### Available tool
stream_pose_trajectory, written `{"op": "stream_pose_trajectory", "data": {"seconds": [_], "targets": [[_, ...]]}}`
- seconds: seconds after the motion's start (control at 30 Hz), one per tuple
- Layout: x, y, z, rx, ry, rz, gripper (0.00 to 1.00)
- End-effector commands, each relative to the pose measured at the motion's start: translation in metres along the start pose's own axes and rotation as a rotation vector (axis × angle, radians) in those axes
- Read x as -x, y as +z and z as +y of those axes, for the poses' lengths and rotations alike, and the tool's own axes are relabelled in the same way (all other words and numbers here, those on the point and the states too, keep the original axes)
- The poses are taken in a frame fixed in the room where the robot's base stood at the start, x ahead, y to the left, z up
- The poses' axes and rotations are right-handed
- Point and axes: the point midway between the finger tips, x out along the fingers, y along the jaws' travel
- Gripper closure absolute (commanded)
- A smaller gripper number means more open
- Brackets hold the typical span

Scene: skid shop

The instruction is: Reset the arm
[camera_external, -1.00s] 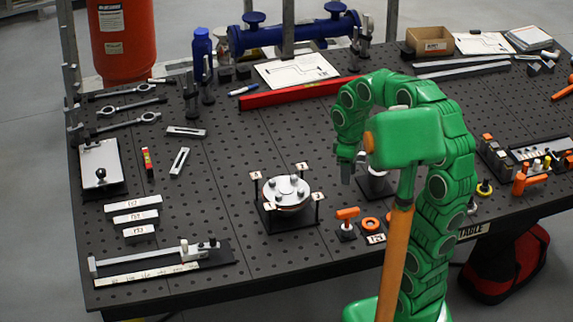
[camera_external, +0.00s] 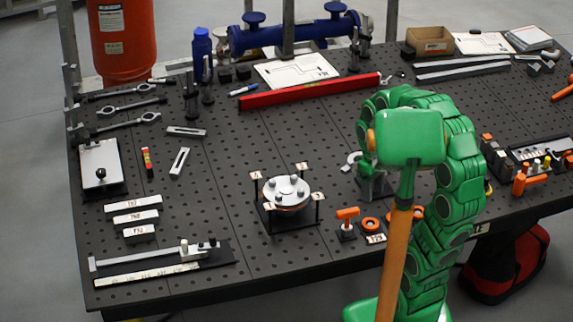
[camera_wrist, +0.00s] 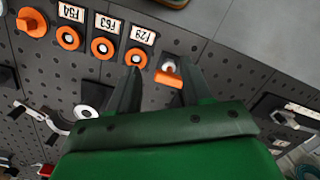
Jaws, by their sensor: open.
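My green arm (camera_external: 455,180) stands at the front edge of the black perforated table (camera_external: 240,240), its upper part curled over. My gripper (camera_wrist: 160,76) is open in the wrist view, with its two dark fingers apart and nothing held. A small orange piece with a silver ring (camera_wrist: 168,76) shows in the gap between the fingertips; it seems to lie on the table beyond them.
Orange rings (camera_wrist: 102,48) with labels lie beyond the fingers. A round flange on posts (camera_external: 287,192) stands left of my arm, and a grey curved fixture (camera_external: 350,161) is close beside it. A red bar (camera_external: 310,92) lies behind.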

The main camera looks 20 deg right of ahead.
Motion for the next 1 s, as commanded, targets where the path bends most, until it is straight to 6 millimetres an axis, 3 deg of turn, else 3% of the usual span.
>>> {"op": "stream_pose_trajectory", "data": {"seconds": [0.33, 0.8, 1.0], "targets": [[-0.002, 0.007, -0.001, -0.026, -0.002, -0.004, 0.51], [-0.035, 0.101, -0.021, -0.441, -0.023, -0.039, 0.51], [-0.043, 0.116, -0.026, -0.519, -0.028, -0.046, 0.51]]}}
